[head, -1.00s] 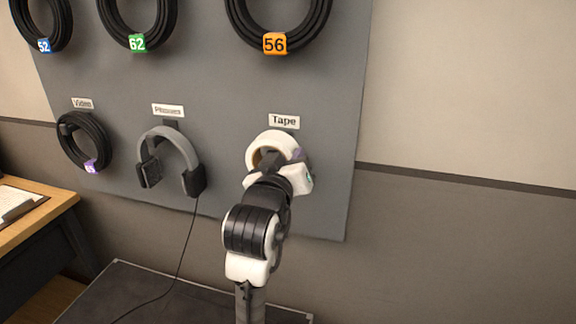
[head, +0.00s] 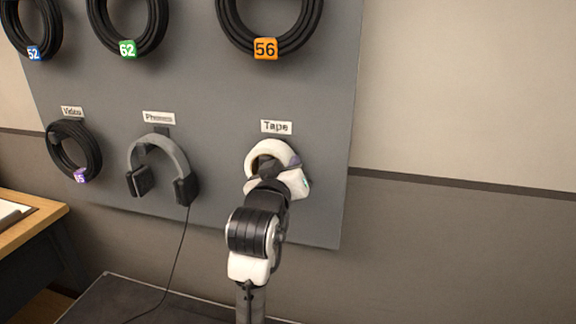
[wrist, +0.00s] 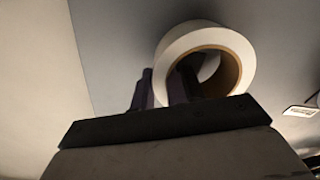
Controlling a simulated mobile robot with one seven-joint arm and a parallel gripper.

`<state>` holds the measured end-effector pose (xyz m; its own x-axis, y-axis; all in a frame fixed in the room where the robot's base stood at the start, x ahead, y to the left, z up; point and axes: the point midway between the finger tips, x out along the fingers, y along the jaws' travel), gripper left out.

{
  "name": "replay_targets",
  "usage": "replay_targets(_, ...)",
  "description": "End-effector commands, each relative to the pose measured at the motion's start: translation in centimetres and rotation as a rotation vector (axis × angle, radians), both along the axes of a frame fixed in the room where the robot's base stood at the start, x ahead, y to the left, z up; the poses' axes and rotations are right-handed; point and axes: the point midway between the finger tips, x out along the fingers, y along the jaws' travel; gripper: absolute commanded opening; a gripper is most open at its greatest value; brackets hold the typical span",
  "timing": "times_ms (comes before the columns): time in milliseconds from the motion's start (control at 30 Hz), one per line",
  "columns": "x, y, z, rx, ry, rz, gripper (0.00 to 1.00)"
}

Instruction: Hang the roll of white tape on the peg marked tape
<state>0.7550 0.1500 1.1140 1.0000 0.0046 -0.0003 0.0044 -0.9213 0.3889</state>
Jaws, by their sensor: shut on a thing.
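The roll of white tape (head: 268,146) is in front of the grey board, just below the label reading Tape (head: 276,127). In the wrist view the roll (wrist: 203,36) shows its brown cardboard core. My gripper (wrist: 161,88) is shut on the roll's wall, with one dark finger inside the core and the other outside. In the head view my gripper hides part of the roll. The peg under the label is hidden behind the roll and gripper, so I cannot tell whether the roll is around it.
Grey headphones (head: 160,152) hang on the board (head: 225,105) to the left, their cable trailing down. A black cable coil (head: 73,150) hangs farther left. Larger coils, one tagged 56 (head: 265,48), hang above. A wooden desk (head: 40,225) stands at lower left. The wall at right is bare.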

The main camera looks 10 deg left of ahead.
Motion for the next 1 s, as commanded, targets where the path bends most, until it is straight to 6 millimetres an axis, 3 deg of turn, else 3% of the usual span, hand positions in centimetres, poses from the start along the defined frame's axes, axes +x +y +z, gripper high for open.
replay_targets(300,-0.03,0.0,0.08,0.0,-0.002,0.0,0.0)
replay_targets(333,-0.03,0.0,0.08,0.0,-0.002,0.0,0.16)
replay_targets(533,-0.03,0.1,0.03,0.0,-0.001,0.003,0.4)
replay_targets(1000,-0.23,0.52,-0.23,-0.005,0.005,0.012,0.4)
